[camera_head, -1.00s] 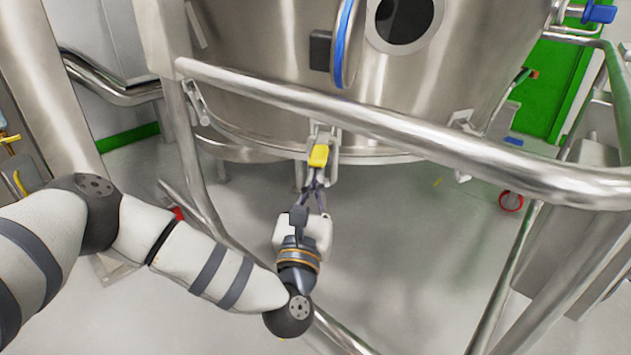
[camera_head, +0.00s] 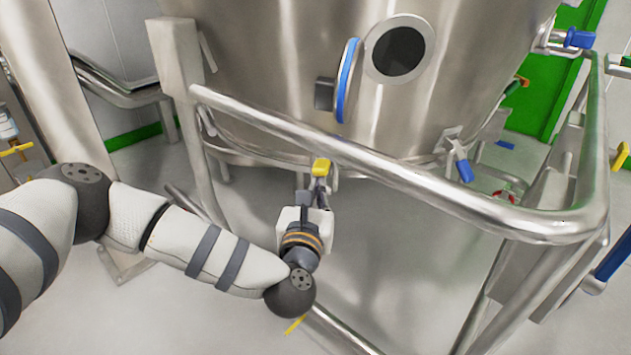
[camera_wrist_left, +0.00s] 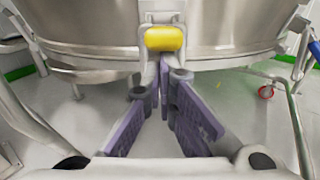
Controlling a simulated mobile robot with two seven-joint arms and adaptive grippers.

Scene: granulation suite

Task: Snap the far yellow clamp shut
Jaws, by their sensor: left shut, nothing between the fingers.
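A yellow-handled clamp (camera_head: 320,168) sits on the lower rim of the steel vessel, just under the frame's front rail. In the left wrist view its yellow grip (camera_wrist_left: 165,39) is at top centre, straight ahead of the fingers. My left gripper (camera_head: 320,192) is just below the clamp, pointing up at it. In the left wrist view its purple-padded fingers (camera_wrist_left: 164,72) meet at the tips just under the yellow grip, with nothing between them. Whether the tips touch the clamp I cannot tell. My right gripper is not in view.
The steel vessel (camera_head: 280,60) fills the back. A thick steel rail (camera_head: 400,170) crosses in front of it, close above my left gripper. A blue-handled clamp (camera_head: 464,168) is on the rim to the right. The floor below is open, with steel legs and lower rails.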

